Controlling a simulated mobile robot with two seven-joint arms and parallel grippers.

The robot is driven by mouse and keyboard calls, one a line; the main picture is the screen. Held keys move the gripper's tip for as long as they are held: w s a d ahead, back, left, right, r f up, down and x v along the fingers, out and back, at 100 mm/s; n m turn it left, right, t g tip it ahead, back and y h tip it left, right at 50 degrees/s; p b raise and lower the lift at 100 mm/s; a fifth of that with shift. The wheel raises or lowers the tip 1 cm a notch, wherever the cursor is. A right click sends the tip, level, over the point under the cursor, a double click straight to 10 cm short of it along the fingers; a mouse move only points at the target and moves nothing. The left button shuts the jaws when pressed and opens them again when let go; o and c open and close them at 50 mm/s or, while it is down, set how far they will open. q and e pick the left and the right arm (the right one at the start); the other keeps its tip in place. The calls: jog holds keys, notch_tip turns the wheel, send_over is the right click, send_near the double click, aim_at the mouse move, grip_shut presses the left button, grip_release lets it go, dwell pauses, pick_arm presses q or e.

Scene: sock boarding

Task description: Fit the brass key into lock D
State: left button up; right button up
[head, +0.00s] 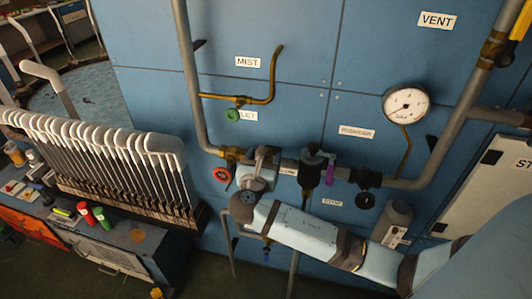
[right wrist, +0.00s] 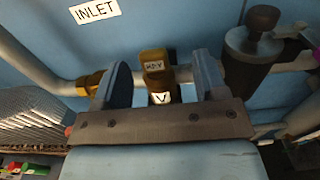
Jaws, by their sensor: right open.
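A brass block marked KEY (right wrist: 154,62) stands in the right wrist view between the two fingers of my right gripper (right wrist: 160,78). A white band with a dark letter, A or V, shows just below it. The fingers are open on either side with gaps to the block. In the head view my right gripper (head: 264,160) is at the pipe below the INLET label, and it hides most of the key there. No lock marked D can be made out in either view. My left gripper is not in view.
A red ring valve (head: 222,175) is close left. A gauge (head: 407,105) hangs on the blue wall. A rack of white-topped boards (head: 110,150) stands at the left.

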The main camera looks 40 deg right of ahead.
jog(key=shift+w+a+p+x, duration=0.1)
jog(key=shift+p+x, duration=0.05)
jog(key=shift+x, duration=0.9)
jog(key=shift+w+a+p+x, duration=0.1)
jog(key=shift+w+x, duration=0.05)
jog(key=shift+x, duration=0.9)
jog(key=shift+w+a+p+x, duration=0.1)
jog(key=shift+p+x, duration=0.05)
jog(key=shift+x, duration=0.9)
jog(key=shift+c, duration=0.2)
jog(key=c, duration=1)
